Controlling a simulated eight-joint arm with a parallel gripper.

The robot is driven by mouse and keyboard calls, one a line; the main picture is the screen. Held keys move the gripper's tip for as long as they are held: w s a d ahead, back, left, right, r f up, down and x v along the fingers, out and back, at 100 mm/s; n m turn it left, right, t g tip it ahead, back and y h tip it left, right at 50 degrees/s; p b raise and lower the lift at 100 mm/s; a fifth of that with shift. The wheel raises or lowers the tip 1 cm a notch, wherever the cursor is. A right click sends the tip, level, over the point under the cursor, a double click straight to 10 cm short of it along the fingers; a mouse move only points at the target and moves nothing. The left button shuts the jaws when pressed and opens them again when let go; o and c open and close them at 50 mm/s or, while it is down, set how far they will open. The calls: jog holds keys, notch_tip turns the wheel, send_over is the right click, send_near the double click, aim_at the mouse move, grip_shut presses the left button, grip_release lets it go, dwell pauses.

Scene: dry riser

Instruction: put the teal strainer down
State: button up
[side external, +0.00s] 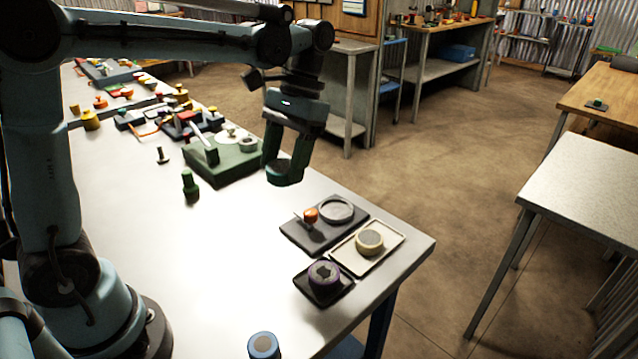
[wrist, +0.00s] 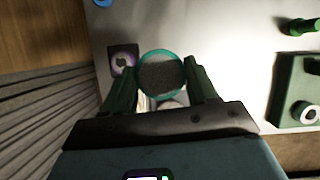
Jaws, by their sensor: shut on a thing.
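My gripper (side external: 287,160) is above the right-hand part of the white worktable, in front of the green box. It is shut on the teal strainer, a round piece with a teal rim and dark mesh (wrist: 161,73). In the wrist view the strainer sits between my two green fingers, its mesh face towards the camera. In the side view only a little of the strainer can be made out at the fingertips. It is held above the tabletop, apart from the trays.
Near the table's right corner are a dark tray (side external: 293,236) with a grey ring and an orange-red piece, a cream tray (side external: 387,257) with a round piece, and a black tray (side external: 319,298) with a purple piece. A green box (side external: 224,165) stands behind.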

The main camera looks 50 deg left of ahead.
jog(key=shift+w+d+f+n+h, duration=0.2)
jog(key=shift+w+f+n+h, duration=0.1)
jog(key=shift+n, duration=0.5)
jog(key=w+d+f+n+t+h, duration=0.2)
jog(key=w+d+n+t+h, duration=0.15)
jog(key=n, duration=0.75)
jog(key=n+t+y, duration=0.1)
jog(key=n+t, duration=0.3)
jog(key=n, duration=0.9)
send_over(341, 211)
jog(key=s+a, duration=0.1)
notch_tip(341, 211, down, 8)
jog(key=shift+s+a+r, duration=0.1)
jog(key=shift+r, duration=0.15)
jog(key=shift+f, duration=1.95)
jog(key=shift+f, duration=0.6)
